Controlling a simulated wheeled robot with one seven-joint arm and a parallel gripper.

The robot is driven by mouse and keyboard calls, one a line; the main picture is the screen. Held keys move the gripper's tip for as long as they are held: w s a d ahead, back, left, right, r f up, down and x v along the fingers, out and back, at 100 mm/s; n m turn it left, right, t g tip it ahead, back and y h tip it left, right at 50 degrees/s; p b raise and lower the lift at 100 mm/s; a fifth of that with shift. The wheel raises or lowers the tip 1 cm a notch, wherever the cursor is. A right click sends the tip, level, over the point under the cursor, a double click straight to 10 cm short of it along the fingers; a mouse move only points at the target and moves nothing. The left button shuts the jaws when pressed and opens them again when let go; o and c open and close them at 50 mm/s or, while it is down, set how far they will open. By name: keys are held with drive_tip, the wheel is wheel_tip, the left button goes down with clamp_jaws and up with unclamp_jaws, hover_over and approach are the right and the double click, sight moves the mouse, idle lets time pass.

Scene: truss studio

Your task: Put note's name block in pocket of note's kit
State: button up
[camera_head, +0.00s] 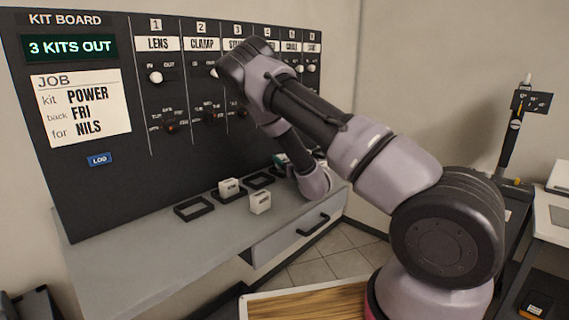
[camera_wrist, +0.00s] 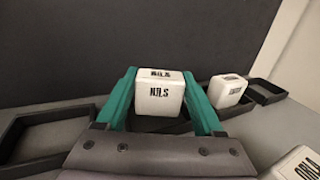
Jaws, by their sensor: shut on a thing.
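The note (camera_head: 82,107) on the kit board reads kit POWER, back FRI, for NILS. My gripper (camera_wrist: 162,92) is shut on the white name block marked NILS (camera_wrist: 159,96), between its teal fingers. The block looks upright, with a black pocket frame (camera_wrist: 148,125) just behind and below it. I cannot tell whether the block touches the frame. In the head view my own arm largely hides the gripper, and the POWER label on the board is not readable.
Another empty pocket frame (camera_wrist: 45,118) lies to the left. A white block (camera_wrist: 226,92) and a further frame (camera_wrist: 268,92) are right of my gripper; another block (camera_wrist: 297,163) is close at lower right. Two white blocks (camera_head: 229,187) (camera_head: 260,203) show on the shelf (camera_head: 140,262).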

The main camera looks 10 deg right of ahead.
drive_tip(key=shift+f, duration=0.75)
drive_tip(key=shift+f, duration=0.1)
drive_tip(key=shift+s+f, duration=0.1)
drive_tip(key=shift+f, duration=0.05)
